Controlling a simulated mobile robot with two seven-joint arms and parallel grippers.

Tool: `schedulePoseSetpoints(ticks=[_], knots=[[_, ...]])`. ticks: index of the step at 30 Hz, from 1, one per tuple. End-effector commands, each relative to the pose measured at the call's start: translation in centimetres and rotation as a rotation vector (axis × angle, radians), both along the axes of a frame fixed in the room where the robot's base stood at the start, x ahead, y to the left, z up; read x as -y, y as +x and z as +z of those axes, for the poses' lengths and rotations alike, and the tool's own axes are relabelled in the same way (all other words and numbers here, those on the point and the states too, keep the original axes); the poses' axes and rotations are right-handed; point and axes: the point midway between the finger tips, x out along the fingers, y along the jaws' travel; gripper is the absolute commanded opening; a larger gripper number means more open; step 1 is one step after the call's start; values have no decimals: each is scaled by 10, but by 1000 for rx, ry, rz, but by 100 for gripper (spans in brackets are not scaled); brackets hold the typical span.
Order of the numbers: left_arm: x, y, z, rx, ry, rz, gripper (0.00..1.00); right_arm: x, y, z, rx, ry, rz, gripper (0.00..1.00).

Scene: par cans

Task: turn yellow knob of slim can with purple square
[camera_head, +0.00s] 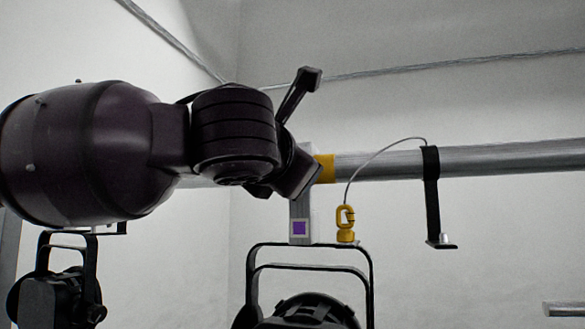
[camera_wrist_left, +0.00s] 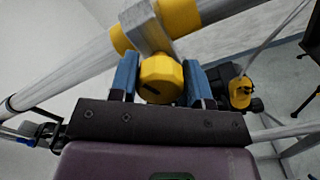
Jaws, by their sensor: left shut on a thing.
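The purple square (camera_head: 299,228) is on the grey clamp (camera_head: 300,208) above a black can (camera_head: 305,312), which hangs from the metal pipe in the head view. In the left wrist view the yellow knob (camera_wrist_left: 161,79) sits below the clamp (camera_wrist_left: 147,28), between the two blue fingers of my left gripper (camera_wrist_left: 158,82). The fingers are shut on the knob, one on each side. In the head view my left arm reaches in from the left and its end covers the knob and part of the clamp. My right gripper is not in view.
The pipe (camera_head: 480,160) crosses behind, with yellow tape (camera_head: 324,168) at the clamp. A yellow carabiner (camera_head: 346,221) on a thin cable hangs just right of the clamp. A black bracket (camera_head: 431,195) hangs farther right. Another black can (camera_head: 58,298) is at lower left.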

Motion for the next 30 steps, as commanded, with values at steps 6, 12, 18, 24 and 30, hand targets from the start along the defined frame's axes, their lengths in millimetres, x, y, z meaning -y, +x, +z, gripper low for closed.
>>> schedulePoseSetpoints(ticks=[6, 12, 18, 24, 30], knots=[[0, 0, -1, 11, 44, 0, 20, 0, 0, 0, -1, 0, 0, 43], [0, 0, -1, 14, 52, 0, 20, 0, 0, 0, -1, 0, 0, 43], [0, 0, -1, 14, 51, 0, 20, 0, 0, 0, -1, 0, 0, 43], [0, 0, -1, 14, 51, 0, 67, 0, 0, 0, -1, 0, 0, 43], [0, 0, -1, 15, 50, 0, 69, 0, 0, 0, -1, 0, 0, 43]])
